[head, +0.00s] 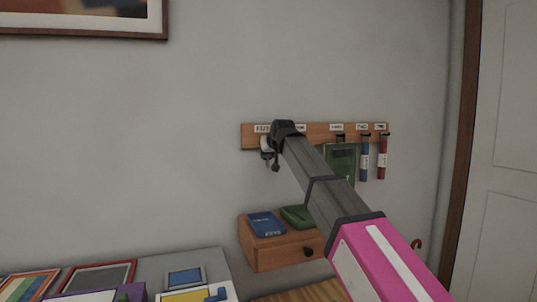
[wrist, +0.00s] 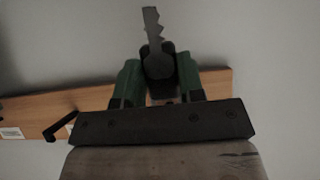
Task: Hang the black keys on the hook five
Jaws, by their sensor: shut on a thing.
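My gripper (wrist: 158,88) is shut on the dark key (wrist: 154,45), which sticks out beyond the two green-sided fingers in the wrist view. In the head view my gripper (head: 284,128) is in front of the left part of the wooden hook rack (head: 248,136). Dark key parts (head: 275,162) hang below it. The rack's leftmost label (head: 263,128) is small and seems to read five. A dark hook (wrist: 62,127) shows on the rack at the left in the wrist view. My gripper hides part of the rack; I cannot tell whether the keys touch a hook.
A green item (head: 341,158), a blue tag (head: 365,160) and a red tag (head: 382,158) hang on the rack's right part. Below is a wooden drawer shelf (head: 283,252) with a blue book (head: 266,224) and a green object (head: 298,216). A door stands at right.

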